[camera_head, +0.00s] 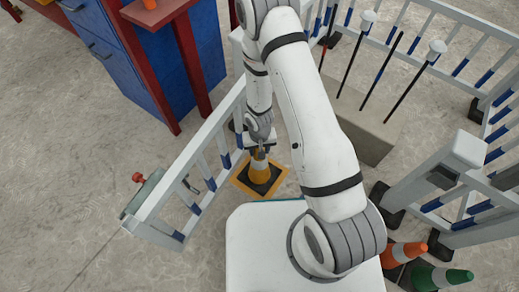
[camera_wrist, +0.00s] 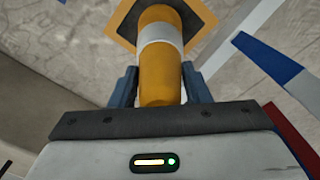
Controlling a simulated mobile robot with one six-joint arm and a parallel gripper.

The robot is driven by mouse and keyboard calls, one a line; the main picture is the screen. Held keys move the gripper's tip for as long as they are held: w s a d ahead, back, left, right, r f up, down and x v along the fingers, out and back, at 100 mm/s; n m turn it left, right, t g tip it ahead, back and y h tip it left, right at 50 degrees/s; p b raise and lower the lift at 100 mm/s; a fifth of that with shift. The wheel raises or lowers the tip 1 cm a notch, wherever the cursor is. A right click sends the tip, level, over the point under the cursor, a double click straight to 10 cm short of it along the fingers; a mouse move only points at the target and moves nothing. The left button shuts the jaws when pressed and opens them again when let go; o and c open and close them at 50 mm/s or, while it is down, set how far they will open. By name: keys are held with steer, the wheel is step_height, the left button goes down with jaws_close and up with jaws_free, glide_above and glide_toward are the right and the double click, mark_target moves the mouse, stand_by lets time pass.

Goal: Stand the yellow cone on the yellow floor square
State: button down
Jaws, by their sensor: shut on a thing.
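The yellow cone (camera_head: 259,170) has a pale band and a dark base; it also shows in the wrist view (camera_wrist: 160,85). My gripper (camera_head: 258,152) is shut on the cone near its top, with a finger on each side in the wrist view (camera_wrist: 160,75). The cone looks about upright. Its dark base lies over the middle of the yellow floor square (camera_head: 246,190), whose border shows around it, also in the wrist view (camera_wrist: 120,38). I cannot tell whether the base touches the floor.
A white and blue railing (camera_head: 208,165) stands close on the left of the cone. A concrete block (camera_head: 366,130) with upright rods is to the right. An orange cone (camera_head: 405,253) and a green cone (camera_head: 440,277) stand lower right. A blue cabinet (camera_head: 150,60) is upper left.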

steer(key=shift+f, duration=0.2)
steer(key=c, duration=0.8)
jaws_free()
steer(key=shift+o, duration=0.2)
steer(key=shift+r, duration=0.1)
step_height(320, 180, up, 12)
steer(key=p, duration=1.2)
steer(key=shift+r, duration=0.25)
steer(key=w+d+r, duration=0.1)
steer(key=d+r, duration=0.2)
steer(key=r, duration=0.8)
steer(key=w+d+r, duration=0.1)
steer(key=d+r, duration=0.3)
steer(key=r, duration=0.7)
steer(key=s+d+r, duration=0.2)
steer(key=s+r, duration=0.5)
steer(key=r, duration=0.2)
steer(key=s+d+r+m+t, duration=0.1)
steer(key=s+d+r, duration=0.2)
steer(key=s+r, duration=0.4)
step_height(320, 180, up, 2)
steer(key=shift+s+d, duration=0.25)
